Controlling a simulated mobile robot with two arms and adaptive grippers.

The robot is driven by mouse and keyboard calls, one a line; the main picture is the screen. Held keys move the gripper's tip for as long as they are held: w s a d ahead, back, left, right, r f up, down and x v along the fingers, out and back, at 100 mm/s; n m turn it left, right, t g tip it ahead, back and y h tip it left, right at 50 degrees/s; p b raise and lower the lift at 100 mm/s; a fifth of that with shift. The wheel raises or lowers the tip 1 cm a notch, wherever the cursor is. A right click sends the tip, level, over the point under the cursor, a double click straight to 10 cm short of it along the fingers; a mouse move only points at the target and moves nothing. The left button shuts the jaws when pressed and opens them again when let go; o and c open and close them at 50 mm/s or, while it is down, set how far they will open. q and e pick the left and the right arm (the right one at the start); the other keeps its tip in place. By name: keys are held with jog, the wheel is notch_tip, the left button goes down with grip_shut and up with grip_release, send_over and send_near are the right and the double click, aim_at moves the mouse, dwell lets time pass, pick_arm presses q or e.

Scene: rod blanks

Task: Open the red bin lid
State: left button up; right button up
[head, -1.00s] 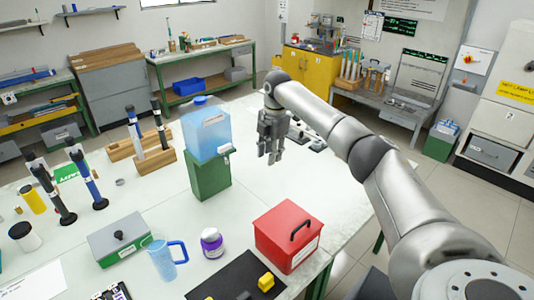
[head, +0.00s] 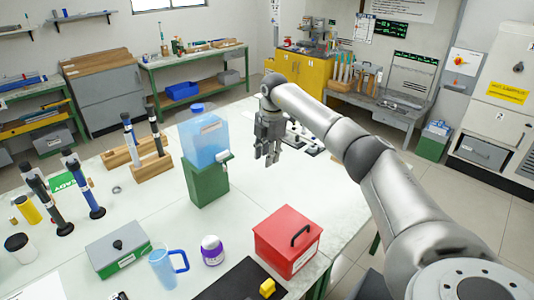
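The red bin (head: 287,252) stands near the front right edge of the white table. Its red lid (head: 281,230) is on and looks shut, with a dark handle (head: 300,236) on top. My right gripper (head: 267,158) hangs over the table behind the bin, to the right of the blue water tank. Its fingers point down and look apart, with nothing visible between them. It is well clear of the bin. My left gripper is out of the picture.
A blue tank (head: 205,137) on a green stand (head: 207,181) is close to my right gripper. The table behind the bin is clear.

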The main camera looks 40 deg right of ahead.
notch_tip(320, 180, up, 12)
jog(key=s, duration=0.1)
jog(key=shift+s, duration=0.25)
dwell(0.5)
